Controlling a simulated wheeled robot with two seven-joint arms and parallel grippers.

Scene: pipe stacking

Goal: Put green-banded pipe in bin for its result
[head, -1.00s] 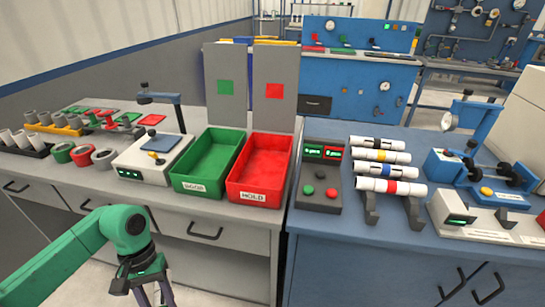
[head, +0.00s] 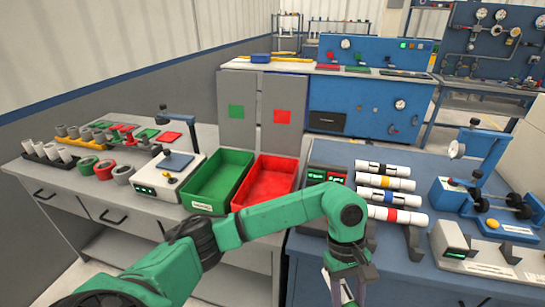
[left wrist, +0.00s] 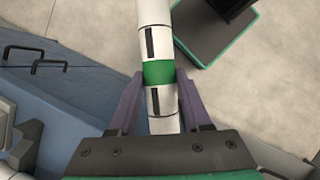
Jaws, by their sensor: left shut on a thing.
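The green-banded pipe (left wrist: 152,37) is white with a green band and dark marks. In the left wrist view it runs between the two fingers of my left gripper (left wrist: 158,105), which is shut on it around the green band. In the head view my left gripper (head: 345,290) hangs at the bottom edge, in front of the blue bench; the pipe cannot be made out there. The green bin (head: 197,207) and the red bin (head: 262,160) stand side by side on the grey bench, left of the gripper. My left arm hides their front right part. My right gripper is not in view.
White pipes with black, yellow, blue and red bands, including the yellow-banded pipe (head: 397,184), lie on a rack on the blue bench. A control box (head: 325,175) sits between rack and red bin. Upright panels (head: 238,112) stand behind the bins.

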